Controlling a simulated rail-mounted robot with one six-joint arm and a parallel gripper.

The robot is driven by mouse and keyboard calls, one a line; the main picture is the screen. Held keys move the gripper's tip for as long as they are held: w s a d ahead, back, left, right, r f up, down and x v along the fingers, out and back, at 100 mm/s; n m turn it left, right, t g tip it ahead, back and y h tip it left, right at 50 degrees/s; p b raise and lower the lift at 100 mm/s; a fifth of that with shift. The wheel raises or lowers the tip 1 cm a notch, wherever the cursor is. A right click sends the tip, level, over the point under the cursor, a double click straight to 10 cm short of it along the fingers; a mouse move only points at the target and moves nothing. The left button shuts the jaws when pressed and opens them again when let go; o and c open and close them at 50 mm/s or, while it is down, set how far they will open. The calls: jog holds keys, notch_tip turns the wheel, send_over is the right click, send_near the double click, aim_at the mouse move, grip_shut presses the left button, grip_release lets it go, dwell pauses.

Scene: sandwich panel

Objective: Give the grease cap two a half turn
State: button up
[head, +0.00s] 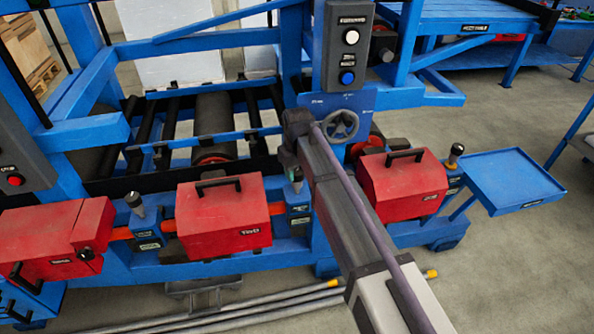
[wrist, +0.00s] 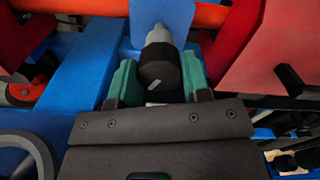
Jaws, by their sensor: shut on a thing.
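A black grease cap (wrist: 160,68) with a white mark stands on a grey neck in the wrist view. My gripper (wrist: 158,82) is around it, its two teal fingers shut on the cap's sides. In the head view, my gripper (head: 293,170) points down at the blue post between the red cover marked TWO (head: 222,215) and the right red cover (head: 402,184). It hides most of the cap there; the grey neck (head: 297,187) shows below it. The small labels on the post are too small to read.
Other dark caps stand on posts at left (head: 135,203) and right (head: 455,156). A handwheel (head: 341,126) and a button box (head: 348,50) are close to my wrist. A blue tray (head: 512,180) is at right. Pipes (head: 215,315) lie on the floor.

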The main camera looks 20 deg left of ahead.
jog(key=m, duration=1.5)
jog(key=shift+m, duration=0.3)
jog(key=m, duration=0.3)
jog(key=shift+m, duration=0.3)
jog(key=m, duration=0.3)
jog(key=shift+m, duration=0.3)
jog(key=m, duration=0.3)
jog(key=shift+m, duration=2.3)
